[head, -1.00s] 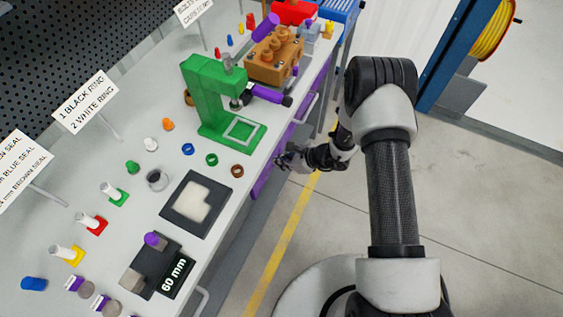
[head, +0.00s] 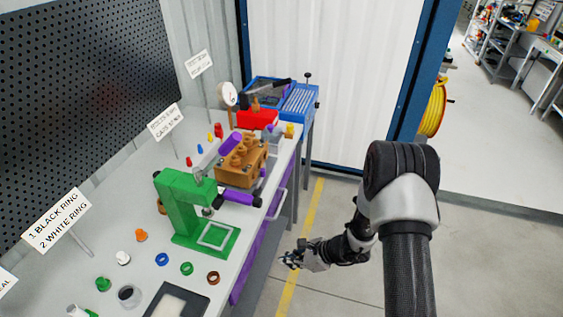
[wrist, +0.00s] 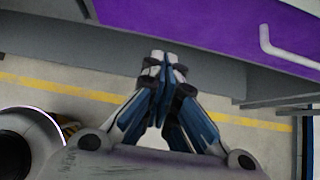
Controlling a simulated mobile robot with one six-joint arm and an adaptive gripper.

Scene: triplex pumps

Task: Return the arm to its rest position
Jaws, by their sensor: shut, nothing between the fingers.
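My gripper (head: 290,258) hangs beside the workbench, out over the floor to the right of the bench's front edge in the head view. In the wrist view my gripper (wrist: 165,62) has its fingertips together, with nothing between them. My arm is folded, with its elbow high at the right of the head view and the forearm reaching down and left. The gripper touches nothing that I can see.
The workbench (head: 112,250) carries a green press (head: 178,215), a brown pump block (head: 243,165), and several small coloured rings and seals. A purple bench panel (wrist: 215,25) and a handle (wrist: 285,52) are close in the wrist view. The floor (head: 330,290) around the gripper is clear.

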